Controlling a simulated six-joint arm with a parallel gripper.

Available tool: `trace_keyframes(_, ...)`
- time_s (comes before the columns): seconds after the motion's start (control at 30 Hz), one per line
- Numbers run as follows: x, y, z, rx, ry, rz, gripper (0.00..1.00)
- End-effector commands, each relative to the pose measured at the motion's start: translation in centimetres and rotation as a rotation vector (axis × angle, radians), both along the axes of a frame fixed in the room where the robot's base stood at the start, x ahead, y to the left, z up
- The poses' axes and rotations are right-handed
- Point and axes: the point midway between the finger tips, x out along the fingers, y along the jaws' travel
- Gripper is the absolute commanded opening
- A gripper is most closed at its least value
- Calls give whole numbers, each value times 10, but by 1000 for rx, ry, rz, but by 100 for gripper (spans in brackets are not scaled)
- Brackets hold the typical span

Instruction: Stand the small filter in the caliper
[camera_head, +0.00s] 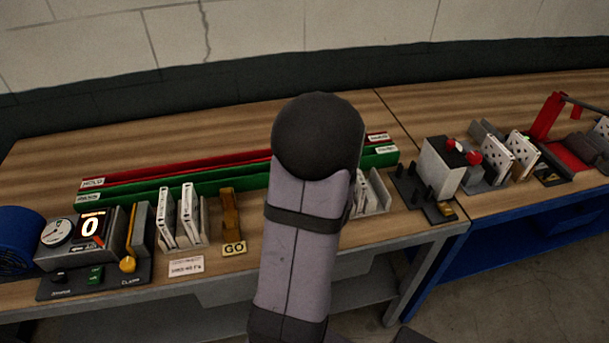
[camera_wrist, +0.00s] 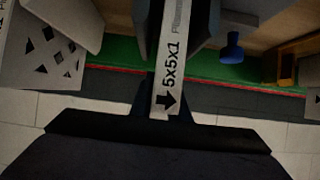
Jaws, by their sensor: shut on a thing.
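In the wrist view my gripper (camera_wrist: 173,25) is shut on a thin white boxed filter (camera_wrist: 168,88), seen edge-on, marked "5x5x1" with a black arrow. In the head view my arm hides the gripper and this filter. The caliper appears to be the dark device (camera_head: 78,262) at the far left of the head view, with a dial, a display reading 0, an orange clamp knob and a grey upright plate (camera_head: 139,228). I see no filter standing in its gap.
White filters (camera_head: 188,212) lean in a rack right of the caliper. A wooden GO gauge (camera_head: 231,212) stands beside it. Long green (camera_head: 148,191) and red (camera_head: 145,176) trays lie behind. A grey block fixture (camera_head: 440,165) and a red device (camera_head: 547,115) stand at the right.

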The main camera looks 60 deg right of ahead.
Motion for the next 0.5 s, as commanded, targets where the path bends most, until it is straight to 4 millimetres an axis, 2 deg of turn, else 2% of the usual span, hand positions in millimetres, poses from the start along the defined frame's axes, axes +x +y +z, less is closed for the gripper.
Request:
trace_keyframes(0.17, 0, 0, 0, 0, 0, 0, 0)
trace_keyframes(0.2, 0, 0, 0, 0, 0, 0, 22)
trace_keyframes(0.27, 0, 0, 0, 0, 0, 0, 37)
trace_keyframes(0.5, 0, 0, 0, 0, 0, 0, 37)
